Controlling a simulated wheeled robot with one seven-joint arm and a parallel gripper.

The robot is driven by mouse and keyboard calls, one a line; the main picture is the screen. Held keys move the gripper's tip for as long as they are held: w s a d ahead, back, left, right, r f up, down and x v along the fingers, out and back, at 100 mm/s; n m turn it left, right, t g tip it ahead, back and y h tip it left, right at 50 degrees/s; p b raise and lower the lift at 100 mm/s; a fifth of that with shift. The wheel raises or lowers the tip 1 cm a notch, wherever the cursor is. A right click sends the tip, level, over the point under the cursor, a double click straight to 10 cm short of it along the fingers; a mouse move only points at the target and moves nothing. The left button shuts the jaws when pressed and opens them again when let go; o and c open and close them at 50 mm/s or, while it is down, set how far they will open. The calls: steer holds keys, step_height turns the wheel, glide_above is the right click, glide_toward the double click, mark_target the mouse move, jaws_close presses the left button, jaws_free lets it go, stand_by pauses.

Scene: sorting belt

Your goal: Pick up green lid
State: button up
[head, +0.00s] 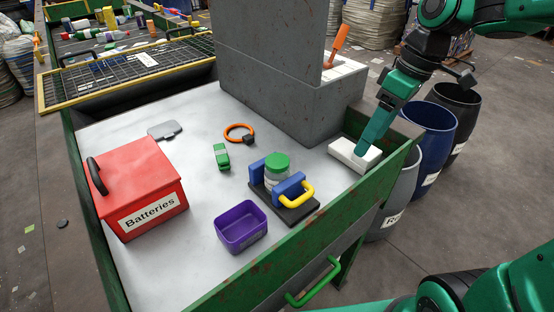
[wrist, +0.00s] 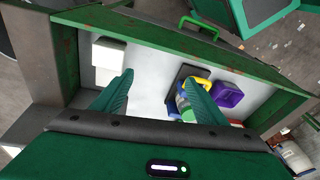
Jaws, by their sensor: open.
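The green lid (head: 277,162) sits on a clear jar (head: 276,181) with a pale label. The jar stands upright between the blue jaws (head: 288,187) of a dark vise with a yellow handle (head: 308,192). My gripper (head: 364,148) is to the right of the jar, over the white block (head: 346,156) by the table's right edge; I cannot tell whether it touches the block. In the wrist view my gripper (wrist: 160,80) has its green fingers wide apart with only bare table between them. The jar and vise lie by the right finger there, which partly hides them.
A red Batteries box (head: 150,190) stands at left and a purple bin (head: 241,228) in front. A green clip-like item (head: 221,157), an orange ring (head: 239,132) and a grey plate (head: 165,130) lie behind. A grey concrete block (head: 270,100) and green side walls (head: 285,240) bound the table.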

steer(key=w+a+r+n+g+y, duration=0.1)
steer(key=w+a+r+n, duration=0.1)
steer(key=a+n, duration=0.4)
steer(key=w+a+r+n+y, duration=0.1)
steer(key=w+a+r+n, duration=0.1)
steer(key=a+n, duration=0.5)
steer(key=m, duration=0.2)
glide_toward(278, 159)
steer(key=a+f, duration=0.1)
steer(key=shift+d+x, duration=0.15)
steer(key=shift+x, duration=1.4)
steer(key=shift+d+x, duration=0.1)
steer(key=shift+x, duration=1.5)
steer(key=c, duration=1.1)
